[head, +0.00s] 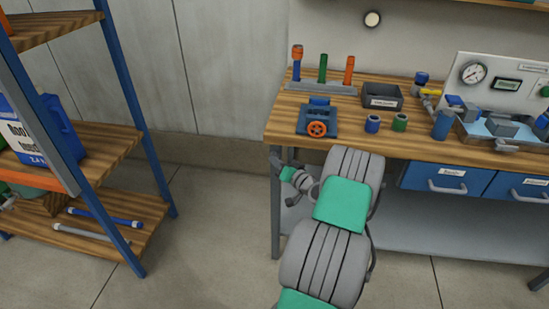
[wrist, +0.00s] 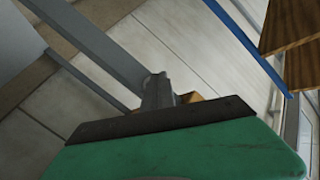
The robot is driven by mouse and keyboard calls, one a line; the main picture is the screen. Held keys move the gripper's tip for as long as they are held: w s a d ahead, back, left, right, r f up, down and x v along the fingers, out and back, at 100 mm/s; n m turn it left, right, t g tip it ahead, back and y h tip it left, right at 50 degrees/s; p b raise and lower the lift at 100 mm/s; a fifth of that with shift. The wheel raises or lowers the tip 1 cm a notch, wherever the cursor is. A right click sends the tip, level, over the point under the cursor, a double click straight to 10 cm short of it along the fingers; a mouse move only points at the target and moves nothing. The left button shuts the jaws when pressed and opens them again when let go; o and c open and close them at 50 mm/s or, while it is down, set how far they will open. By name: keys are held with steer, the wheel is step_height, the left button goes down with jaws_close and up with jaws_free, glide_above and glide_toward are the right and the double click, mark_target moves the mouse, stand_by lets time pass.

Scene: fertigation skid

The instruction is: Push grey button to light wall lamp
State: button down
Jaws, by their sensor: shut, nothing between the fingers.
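A small round pale lamp (head: 372,19) with a dark rim is on the wall above the bench; I cannot tell if it is lit. I cannot make out a grey button in either view. A panel (head: 506,75) with a gauge, a display and a green button stands at the bench's right end. My gripper (head: 276,163) is low at the bench's front left corner, below the top and beside the leg, partly hidden by my arm. In the wrist view my gripper (wrist: 158,82) is shut and empty, above the floor.
A shelf rack (head: 100,135) stands at the left. The floor between rack and bench is clear.

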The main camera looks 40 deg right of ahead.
steer(key=shift+s+a, duration=0.25)
steer(key=shift+a, duration=0.1)
steer(key=shift+s+a+p, duration=0.15)
steer(key=shift+s+a, duration=0.8)
steer(key=shift+a, duration=0.2)
steer(key=shift+s+a+p, duration=0.15)
steer(key=shift+s+a, duration=0.75)
steer(key=shift+a, duration=0.25)
